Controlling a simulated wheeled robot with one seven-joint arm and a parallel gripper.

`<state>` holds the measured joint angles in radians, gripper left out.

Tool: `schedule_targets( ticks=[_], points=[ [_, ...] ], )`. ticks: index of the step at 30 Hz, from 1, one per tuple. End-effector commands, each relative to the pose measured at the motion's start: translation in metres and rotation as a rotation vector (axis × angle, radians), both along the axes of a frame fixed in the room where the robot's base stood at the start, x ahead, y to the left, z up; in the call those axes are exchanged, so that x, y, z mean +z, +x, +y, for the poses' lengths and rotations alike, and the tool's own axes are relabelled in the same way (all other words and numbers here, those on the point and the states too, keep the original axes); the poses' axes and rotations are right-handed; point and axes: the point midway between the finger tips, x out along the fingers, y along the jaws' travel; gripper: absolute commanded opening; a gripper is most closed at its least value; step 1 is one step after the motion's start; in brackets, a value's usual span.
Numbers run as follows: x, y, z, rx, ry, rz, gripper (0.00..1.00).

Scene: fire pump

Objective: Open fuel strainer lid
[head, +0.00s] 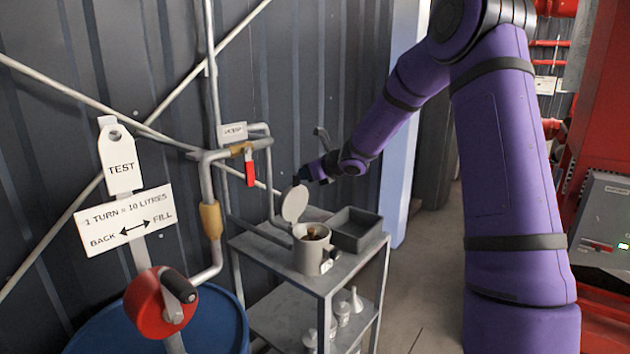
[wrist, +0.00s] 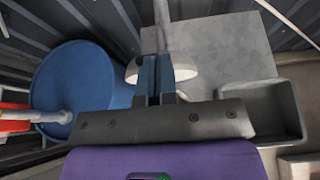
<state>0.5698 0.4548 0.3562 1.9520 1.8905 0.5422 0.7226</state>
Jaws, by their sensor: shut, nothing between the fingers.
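The fuel strainer (head: 308,256) is a grey cup-like body on the metal stand. Its round pale lid (head: 295,203) is tilted up, close to upright, at the strainer's back left edge. The mouth is open and something brownish shows inside. My gripper (head: 299,179) is just above the lid's upper edge; I cannot tell whether it touches. In the wrist view my gripper (wrist: 155,62) is shut and empty, with its fingers together. A pale rounded edge, seemingly the lid (wrist: 184,72), shows behind the fingers. The strainer body is mostly hidden there.
A grey open tray (head: 356,230) stands right of the strainer on the stand (head: 258,247). A yellow pipe joint with a red-handled valve (head: 250,172) is to the left. A blue drum (head: 222,325) with a red crank pump (head: 150,303) stands front left. The corrugated wall is close behind.

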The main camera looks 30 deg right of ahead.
Motion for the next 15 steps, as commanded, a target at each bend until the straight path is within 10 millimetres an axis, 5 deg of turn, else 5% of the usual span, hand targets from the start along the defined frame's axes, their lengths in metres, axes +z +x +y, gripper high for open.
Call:
schedule_targets(
  ticks=[15],
  points=[
    [0.004,0.022,0.01,0.0,0.0,-0.001,0.0]
  ],
)
